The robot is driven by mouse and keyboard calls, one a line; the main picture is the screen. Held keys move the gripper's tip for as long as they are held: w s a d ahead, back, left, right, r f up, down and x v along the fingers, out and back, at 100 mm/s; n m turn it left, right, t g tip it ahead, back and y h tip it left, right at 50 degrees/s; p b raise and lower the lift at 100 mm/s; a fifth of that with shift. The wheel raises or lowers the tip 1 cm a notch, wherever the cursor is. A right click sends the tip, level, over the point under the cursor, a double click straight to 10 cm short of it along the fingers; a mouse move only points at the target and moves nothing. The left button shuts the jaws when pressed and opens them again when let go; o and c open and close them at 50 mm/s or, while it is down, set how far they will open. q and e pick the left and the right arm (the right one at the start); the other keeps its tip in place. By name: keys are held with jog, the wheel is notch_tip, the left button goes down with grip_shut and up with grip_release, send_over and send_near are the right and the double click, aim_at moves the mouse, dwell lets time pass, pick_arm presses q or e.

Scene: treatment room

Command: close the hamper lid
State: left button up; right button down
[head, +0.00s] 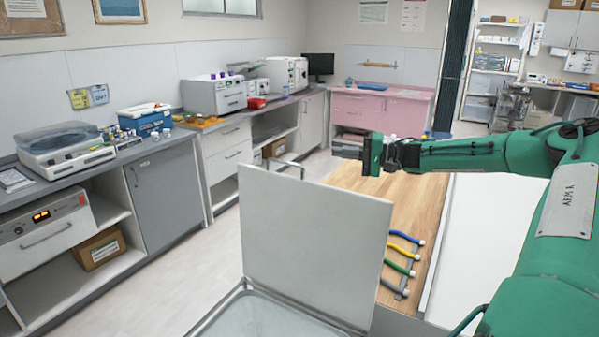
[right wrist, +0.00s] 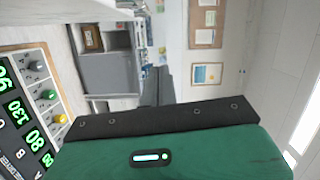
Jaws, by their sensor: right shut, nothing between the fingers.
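The hamper lid (head: 312,245) is a flat pale grey panel standing upright, open, in the head view. Below it the hamper (head: 215,312) shows its metal rim and open top with a pale interior at the bottom edge. My right gripper (head: 347,147) is shut and empty. It shows above the lid's top edge in the picture, on the lid's far side, with no clear contact. My left gripper is not in view. The right wrist view does not clearly show the fingertips.
Counters (head: 165,150) with equipment line the left wall. Floor (head: 205,255) between counters and hamper is clear. A monitor with green numbers (right wrist: 28,120) shows in the right wrist view.

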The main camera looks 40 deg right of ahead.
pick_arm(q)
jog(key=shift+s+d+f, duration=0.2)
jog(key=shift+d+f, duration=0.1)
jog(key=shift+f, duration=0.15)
pick_arm(e)
jog(key=w+a+f, duration=0.2)
jog(key=w+a, duration=0.5)
jog(key=a, duration=0.2)
jog(key=shift+w, duration=0.2)
dwell(0.9)
